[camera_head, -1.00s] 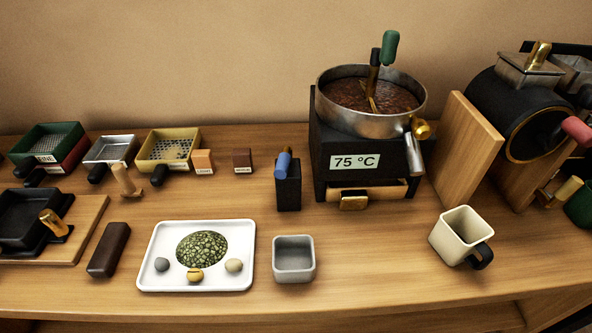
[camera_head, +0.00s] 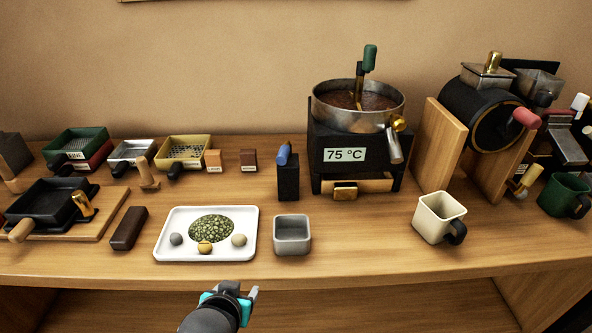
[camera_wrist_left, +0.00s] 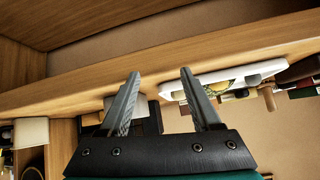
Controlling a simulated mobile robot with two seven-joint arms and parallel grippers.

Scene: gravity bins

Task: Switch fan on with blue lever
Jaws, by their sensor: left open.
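The blue lever (camera_head: 284,154) sticks up, tilted, from the top of a narrow black box (camera_head: 288,182). This box stands on the table left of the black heater with the 75 °C label (camera_head: 344,155). I cannot make out a fan. My left gripper (camera_head: 241,290) is in front of the table's front edge, low in the head view, well short of the lever. Its two fingers are apart with nothing between them in the left wrist view (camera_wrist_left: 160,74). My right gripper is not in view.
A white tray (camera_head: 166,246) with green beans and a grey square cup (camera_head: 292,235) stand near the front edge, between my left gripper and the black box. A cream mug (camera_head: 438,217) is at the right. The table front between grey cup and mug is clear.

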